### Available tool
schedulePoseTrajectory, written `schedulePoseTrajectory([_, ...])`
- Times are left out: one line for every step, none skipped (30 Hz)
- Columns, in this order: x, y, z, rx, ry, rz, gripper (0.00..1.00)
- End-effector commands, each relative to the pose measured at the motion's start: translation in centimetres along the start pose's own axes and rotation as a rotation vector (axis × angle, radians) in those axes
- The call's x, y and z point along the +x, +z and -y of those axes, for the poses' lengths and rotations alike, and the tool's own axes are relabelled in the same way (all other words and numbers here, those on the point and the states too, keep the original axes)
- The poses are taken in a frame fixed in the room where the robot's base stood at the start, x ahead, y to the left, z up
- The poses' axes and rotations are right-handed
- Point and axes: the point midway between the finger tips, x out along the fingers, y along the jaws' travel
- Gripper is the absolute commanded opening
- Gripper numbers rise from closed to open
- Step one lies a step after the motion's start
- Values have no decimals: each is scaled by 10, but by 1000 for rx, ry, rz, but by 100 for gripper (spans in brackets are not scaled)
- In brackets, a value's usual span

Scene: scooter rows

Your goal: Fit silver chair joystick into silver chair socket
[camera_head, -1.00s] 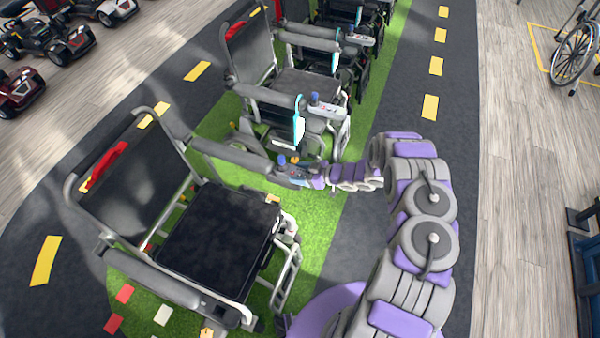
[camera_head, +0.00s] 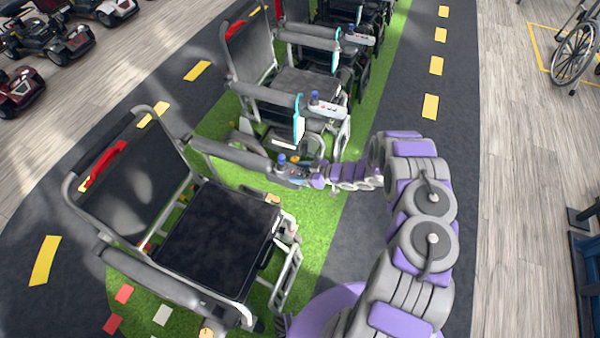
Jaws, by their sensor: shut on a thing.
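The nearest silver-framed wheelchair (camera_head: 215,235) has a black seat and a red strip on its backrest. Its far armrest (camera_head: 232,154) ends near a grey joystick unit (camera_head: 291,172) with a blue knob (camera_head: 282,160). My gripper (camera_head: 307,179) comes in from the right and is shut on the joystick unit at the armrest's front end. The fingertips are small and partly hidden. The socket is hidden behind the unit and armrest end, so I cannot tell whether the unit is seated in it or only beside it.
A second wheelchair (camera_head: 290,85) with its own blue-knobbed joystick (camera_head: 315,98) and a cyan-edged tag (camera_head: 299,122) stands close behind. More chairs follow on the green strip. Dark floor (camera_head: 345,240) is open to the right. Scooters (camera_head: 62,45) stand at the upper left.

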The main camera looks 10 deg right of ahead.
Motion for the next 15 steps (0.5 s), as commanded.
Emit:
schedulePoseTrajectory([0, -1, 0, -1, 0, -2, 5])
schedulePoseTrajectory([0, -1, 0, -1, 0, -2, 5])
schedulePoseTrajectory([0, -1, 0, -1, 0, -1, 5])
schedulePoseTrajectory([0, -1, 0, -1, 0, -1, 5])
schedulePoseTrajectory([0, -1, 0, 0, 0, -1, 5])
schedulePoseTrajectory([0, -1, 0, -1, 0, -1, 5])
schedulePoseTrajectory([0, -1, 0, -1, 0, -1, 5])
schedulePoseTrajectory([0, -1, 0, -1, 0, -1, 5])
schedulePoseTrajectory([0, -1, 0, -1, 0, -1, 5])
schedulePoseTrajectory([0, -1, 0, -1, 0, -1, 5])
schedulePoseTrajectory([0, -1, 0, -1, 0, -1, 5])
schedulePoseTrajectory([0, -1, 0, -1, 0, -1, 5])
schedulePoseTrajectory([0, -1, 0, 0, 1, -1, 65])
schedulePoseTrajectory([0, -1, 0, 0, 0, -1, 68])
schedulePoseTrajectory([0, -1, 0, 0, 0, -1, 71])
